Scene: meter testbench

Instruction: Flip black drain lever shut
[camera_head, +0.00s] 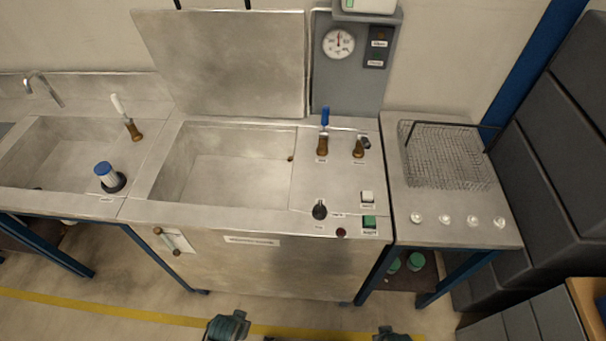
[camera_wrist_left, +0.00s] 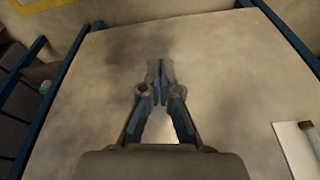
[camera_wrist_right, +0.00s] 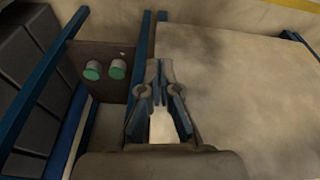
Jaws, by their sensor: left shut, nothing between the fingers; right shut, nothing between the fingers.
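A small black lever (camera_head: 364,142) sits on a brass valve (camera_head: 358,153) at the back right of the steel bench's top panel. It appears to lean to the right; its label is too small to read. My left gripper (camera_wrist_left: 160,80) is shut and empty, in front of the bench's front panel. My right gripper (camera_wrist_right: 160,80) is shut and empty, low in front of the bench's right part. In the head view only dark parts of my arms show at the bottom edge, far from the lever.
A blue-handled brass valve (camera_head: 323,135) stands just left of the black lever. A black knob (camera_head: 320,209) and green button (camera_head: 369,222) are nearer the front edge. The basin (camera_head: 225,165) is open, with its lid (camera_head: 225,62) raised. A wire basket (camera_head: 442,155) stands right.

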